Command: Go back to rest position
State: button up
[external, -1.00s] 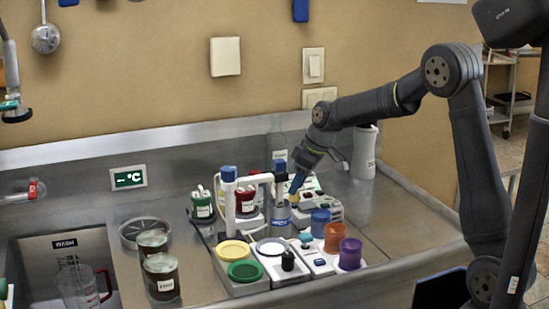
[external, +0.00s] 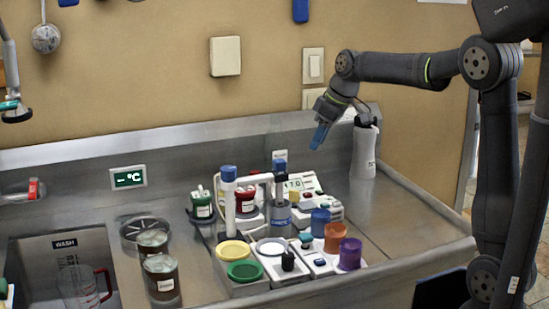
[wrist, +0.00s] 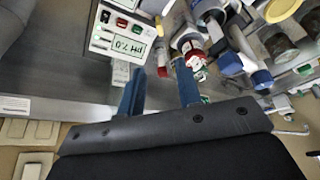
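My gripper (external: 320,134) has blue fingers and hangs in the air above the back of the steel counter, in front of the wall, tilted downward. In the wrist view the two fingers of my gripper (wrist: 158,80) are apart with nothing between them. The meter with a lit display (external: 302,184) stands below the gripper at the back of the counter. In the wrist view this meter (wrist: 128,46) reads pH 7.0.
Buckets with red (external: 246,197) and green lids, a white-framed station (external: 254,180), yellow and green discs, and blue, orange and purple cups (external: 350,254) crowd the counter's middle. A white bottle (external: 365,150) stands right of my gripper. A sink with a jug (external: 80,286) is at left.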

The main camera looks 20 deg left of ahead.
aim_at(294, 190)
jog(key=shift+f, duration=0.15)
jog(key=x, duration=1.7)
jog(key=shift+a, duration=0.15)
jog(key=shift+s+f, duration=0.1)
jog(key=shift+f, duration=0.2)
jog(key=shift+r+m, duration=0.3)
jog(key=shift+m, duration=0.3)
jog(key=shift+m+t+h, duration=0.2)
jog(key=shift+m+t, duration=0.45)
jog(key=shift+m, duration=0.85)
jog(key=shift+m+t+h, duration=0.2)
jog(key=shift+m+t, duration=0.45)
jog(key=shift+m, duration=0.85)
jog(key=shift+r, duration=0.3)
jog(key=v, duration=1)
jog(key=shift+r, duration=0.2)
jog(key=shift+s, duration=0.15)
dwell(0.4)
